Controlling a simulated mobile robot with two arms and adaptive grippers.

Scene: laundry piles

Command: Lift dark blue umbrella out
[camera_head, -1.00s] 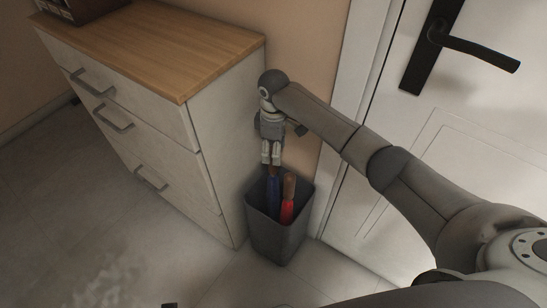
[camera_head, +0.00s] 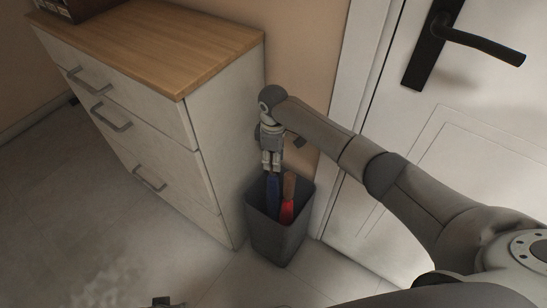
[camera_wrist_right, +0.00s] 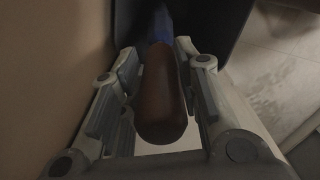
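The dark blue umbrella (camera_head: 274,190) stands in a dark bin (camera_head: 278,240), on the left side of its opening. My right gripper (camera_head: 271,162) points down over the bin, at the umbrella's top. In the right wrist view the umbrella's brown handle (camera_wrist_right: 160,95) lies between the two fingers, with narrow gaps beside it. The blue part (camera_wrist_right: 160,25) shows beyond the fingertips. The right gripper looks open around the handle; contact at the tips is unclear. A small dark part of my left gripper (camera_head: 163,302) shows at the bottom edge; its fingers cannot be made out.
A red umbrella (camera_head: 287,210) with a brown handle stands beside the blue one in the bin. A white drawer cabinet (camera_head: 222,160) with a wooden top is close on the left. The wall is behind; a white door (camera_head: 440,160) is on the right. Floor at left is clear.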

